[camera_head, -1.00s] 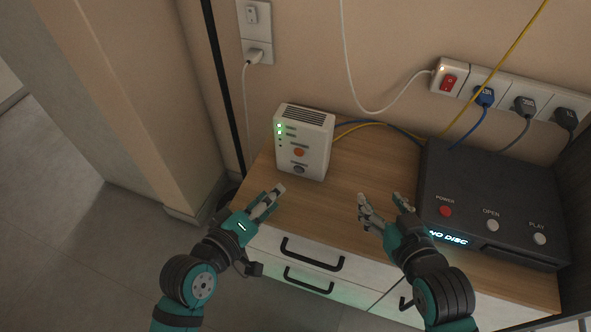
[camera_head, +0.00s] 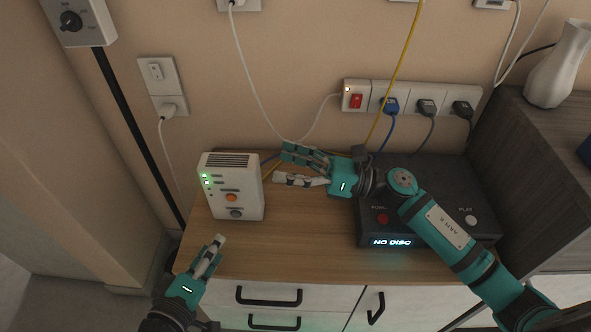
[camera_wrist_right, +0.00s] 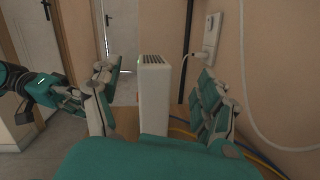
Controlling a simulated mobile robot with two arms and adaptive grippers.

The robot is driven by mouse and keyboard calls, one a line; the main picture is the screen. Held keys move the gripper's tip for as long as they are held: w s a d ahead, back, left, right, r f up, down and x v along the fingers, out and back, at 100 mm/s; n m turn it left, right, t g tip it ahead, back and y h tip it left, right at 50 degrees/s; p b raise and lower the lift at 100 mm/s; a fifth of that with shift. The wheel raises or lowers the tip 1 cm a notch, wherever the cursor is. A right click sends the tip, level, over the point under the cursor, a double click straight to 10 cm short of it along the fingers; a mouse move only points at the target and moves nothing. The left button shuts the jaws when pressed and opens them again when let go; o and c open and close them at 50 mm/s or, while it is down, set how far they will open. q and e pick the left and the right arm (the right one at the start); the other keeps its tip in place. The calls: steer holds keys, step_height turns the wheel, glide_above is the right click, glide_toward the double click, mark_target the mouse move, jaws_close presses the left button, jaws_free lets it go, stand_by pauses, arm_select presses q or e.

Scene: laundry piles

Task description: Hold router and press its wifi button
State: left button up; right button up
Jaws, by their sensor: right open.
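The white router (camera_head: 231,187) stands upright on the wooden cabinet top in the head view. Its front has green lights, an orange button (camera_head: 231,198) and a grey button (camera_head: 236,213). My right gripper (camera_head: 282,166) is open just right of the router, its fingers pointing toward the router's side. In the right wrist view the router (camera_wrist_right: 155,95) stands between the spread fingers, beyond the palm; I see no clear contact. My left gripper (camera_head: 218,243) is in front of and below the router, apart from it; whether it is open or shut is unclear.
A black disc player (camera_head: 440,205) stands right of the router, beneath my right arm. A power strip (camera_head: 412,97) with plugs and hanging cables is on the wall behind. A white vase (camera_head: 556,65) stands on a dark cabinet at the right. The cabinet top's front is clear.

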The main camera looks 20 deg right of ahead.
mark_target(235, 170)
steer(key=w+a+n+g, duration=0.1)
steer(key=a, duration=0.2)
steer(key=w+a+f+n+g, duration=0.1)
steer(key=a+n, duration=0.1)
steer(key=a, duration=0.1)
steer(key=w+a+f+n, duration=0.1)
steer(key=a, duration=0.3)
steer(key=shift+w+a+f+g+h, duration=0.1)
steer(key=shift+w+g+h, duration=0.1)
steer(key=shift+g+h, duration=0.2)
steer(key=c, duration=1.4)
arm_select(q)
steer(key=shift+c, duration=0.6)
arm_select(e)
steer(key=shift+c, duration=0.6)
arm_select(q)
jaws_close()
